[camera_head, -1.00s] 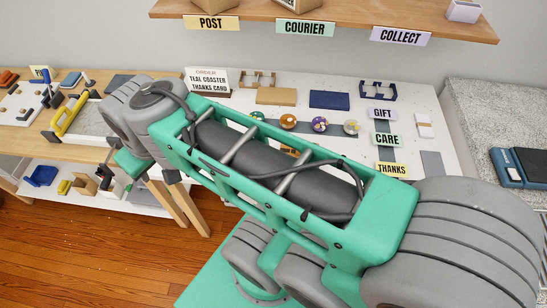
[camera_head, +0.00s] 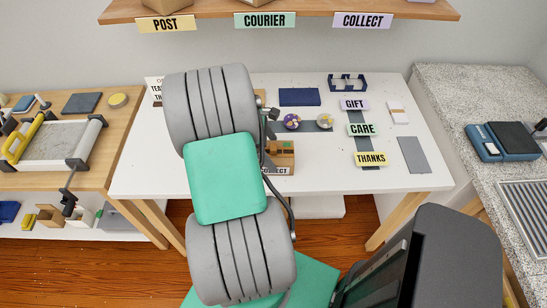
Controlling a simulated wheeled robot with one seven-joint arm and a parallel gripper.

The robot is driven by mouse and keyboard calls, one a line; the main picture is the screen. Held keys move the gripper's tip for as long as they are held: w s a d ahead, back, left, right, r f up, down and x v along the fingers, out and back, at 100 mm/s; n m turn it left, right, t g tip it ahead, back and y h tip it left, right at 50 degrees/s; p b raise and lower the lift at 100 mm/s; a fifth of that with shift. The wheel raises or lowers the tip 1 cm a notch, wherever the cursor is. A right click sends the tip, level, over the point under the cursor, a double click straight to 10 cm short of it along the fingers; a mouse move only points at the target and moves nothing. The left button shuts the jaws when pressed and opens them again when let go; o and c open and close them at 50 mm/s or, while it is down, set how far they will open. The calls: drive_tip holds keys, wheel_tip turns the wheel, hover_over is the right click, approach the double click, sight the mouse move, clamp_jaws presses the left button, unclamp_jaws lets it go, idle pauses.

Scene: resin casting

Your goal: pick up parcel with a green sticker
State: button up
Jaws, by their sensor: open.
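A small brown cardboard-coloured item (camera_head: 284,151) stands on the white table, partly hidden behind my arm. It bears a pale label reading COLLECT at its front, and I cannot make out a green sticker on it. A brown parcel (camera_head: 167,5) sits on the shelf above the POST sign, and another brown item (camera_head: 264,4) sits above the COURIER sign. Both are cut by the top edge, and no sticker shows on either. My arm stands across the middle of the view and hides part of the table. My gripper is not visible.
A wooden bench (camera_head: 97,178) stands left. A granite counter with a blue scale (camera_head: 501,141) stands right.

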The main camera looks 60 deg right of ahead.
drive_tip(key=x, duration=0.3)
drive_tip(key=shift+w+f, duration=0.1)
drive_tip(key=c, duration=1.4)
drive_tip(key=shift+c, duration=0.3)
drive_tip(key=shift+w, duration=0.1)
